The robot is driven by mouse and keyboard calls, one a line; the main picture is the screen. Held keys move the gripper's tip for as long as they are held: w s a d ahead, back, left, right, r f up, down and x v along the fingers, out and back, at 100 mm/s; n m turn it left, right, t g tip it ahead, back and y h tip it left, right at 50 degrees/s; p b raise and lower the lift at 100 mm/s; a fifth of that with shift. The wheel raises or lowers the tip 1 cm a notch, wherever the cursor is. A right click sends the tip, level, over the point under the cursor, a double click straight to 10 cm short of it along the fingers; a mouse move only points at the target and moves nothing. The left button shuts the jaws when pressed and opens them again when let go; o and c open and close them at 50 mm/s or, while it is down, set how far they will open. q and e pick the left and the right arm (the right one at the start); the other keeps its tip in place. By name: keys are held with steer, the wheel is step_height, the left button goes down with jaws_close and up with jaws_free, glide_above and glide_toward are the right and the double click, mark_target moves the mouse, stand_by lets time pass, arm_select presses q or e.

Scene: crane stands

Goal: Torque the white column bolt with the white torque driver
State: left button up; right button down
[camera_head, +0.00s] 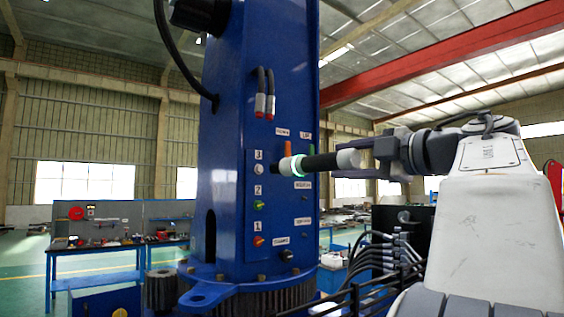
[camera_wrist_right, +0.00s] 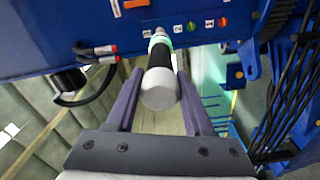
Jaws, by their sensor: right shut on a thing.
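The white torque driver (camera_head: 325,162) has a black body, a white rear cap and a lit green-white ring near its front. My right gripper (camera_head: 370,157) is shut on it and holds it roughly level, nose toward the blue column. The driver also shows between the two fingers in the right wrist view (camera_wrist_right: 160,88). The white bolt (camera_head: 258,169) sits under the number 3 on the column face. The driver's dark nose is close beside it; I cannot tell whether they touch. In the wrist view the driver hides the white bolt. My left gripper is not in view.
The blue column (camera_head: 226,110) carries a green bolt (camera_head: 258,205) and a red bolt (camera_head: 258,241) below the white one. Hoses with red ends (camera_head: 265,100) hang above. Black cables (camera_head: 375,255) and rails stand below right. A workbench (camera_head: 110,250) is at left.

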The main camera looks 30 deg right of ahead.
mark_target(319, 161)
steer(key=shift+s+r, duration=0.15)
steer(key=shift+r, duration=0.05)
steer(key=shift+w+a+p, duration=0.15)
steer(key=shift+w+p, duration=0.1)
steer(key=shift+w, duration=1.15)
steer(key=shift+w+a+p, duration=0.1)
steer(key=shift+w+p, duration=0.15)
steer(key=shift+w, duration=1.15)
steer(key=shift+w+a+p, duration=0.1)
steer(key=shift+w+p, duration=0.25)
steer(key=shift+w, duration=0.55)
steer(key=shift+w+p, duration=0.1)
steer(key=shift+p, duration=0.45)
stand_by(3.2)
